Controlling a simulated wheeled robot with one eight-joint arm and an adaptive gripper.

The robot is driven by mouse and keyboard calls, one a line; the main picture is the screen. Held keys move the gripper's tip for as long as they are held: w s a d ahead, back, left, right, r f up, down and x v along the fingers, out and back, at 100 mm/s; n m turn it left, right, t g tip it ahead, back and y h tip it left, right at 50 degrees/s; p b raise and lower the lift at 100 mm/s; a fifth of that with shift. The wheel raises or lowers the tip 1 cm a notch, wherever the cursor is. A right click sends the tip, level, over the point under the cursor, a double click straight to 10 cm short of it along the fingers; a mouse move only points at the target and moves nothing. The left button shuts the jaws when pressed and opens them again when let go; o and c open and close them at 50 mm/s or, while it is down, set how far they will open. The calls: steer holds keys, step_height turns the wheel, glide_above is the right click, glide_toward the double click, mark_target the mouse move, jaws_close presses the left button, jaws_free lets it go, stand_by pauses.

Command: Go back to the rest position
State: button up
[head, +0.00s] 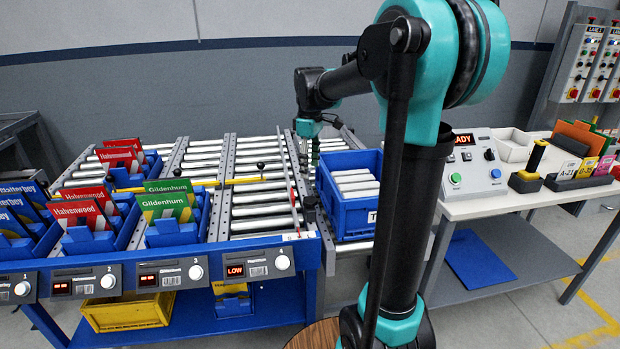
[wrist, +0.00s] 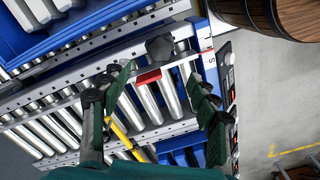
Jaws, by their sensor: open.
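My gripper (head: 312,158) hangs pointing down over the roller conveyor (head: 260,197), just left of the blue tote (head: 347,212). In the wrist view its two green fingers (wrist: 162,95) are spread wide apart, with nothing held between them. A small red piece (wrist: 148,77) shows on the rollers beyond the fingers. I cannot tell whether the fingertips touch anything there. My teal and black arm hides part of the tote and the worktable.
Blue bins with red Halvenwood cards (head: 82,212) and green Gildenhum cards (head: 165,204) stand on the left lanes. A READY control box (head: 470,165) and a yellow-handled tool (head: 530,168) stand on the right table. A wooden barrel (wrist: 265,17) shows in the wrist view.

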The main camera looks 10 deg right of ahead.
steer(key=shift+r, duration=0.45)
steer(key=s+d+f+m+t, duration=0.2)
steer(key=s+f+m, duration=0.3)
steer(key=s+f, duration=0.5)
steer(key=s+d+f+m+t, duration=0.2)
steer(key=s+f+m, duration=0.4)
steer(key=s+f, duration=0.3)
steer(key=s, duration=0.3)
steer(key=shift+s+f, duration=0.2)
steer(key=shift+f, duration=0.15)
